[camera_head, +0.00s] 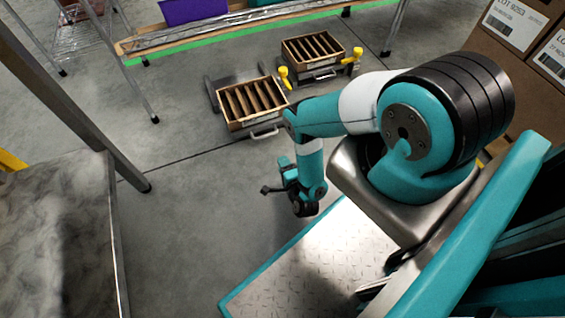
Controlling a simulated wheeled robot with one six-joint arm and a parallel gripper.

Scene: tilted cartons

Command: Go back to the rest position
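My arm, teal with white and black parts, reaches from the right side of the head view toward the middle and then bends downward. My gripper (270,189) is at the end of the arm, above the bare floor just past the edge of my base plate. It looks small and dark, and I cannot make out whether its fingers are apart. I see nothing hanging from it.
A shelf (240,24) with a green edge is behind. A marbled table (62,240) is at left, labelled cartons (486,48) at upper right. Floor between is clear.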

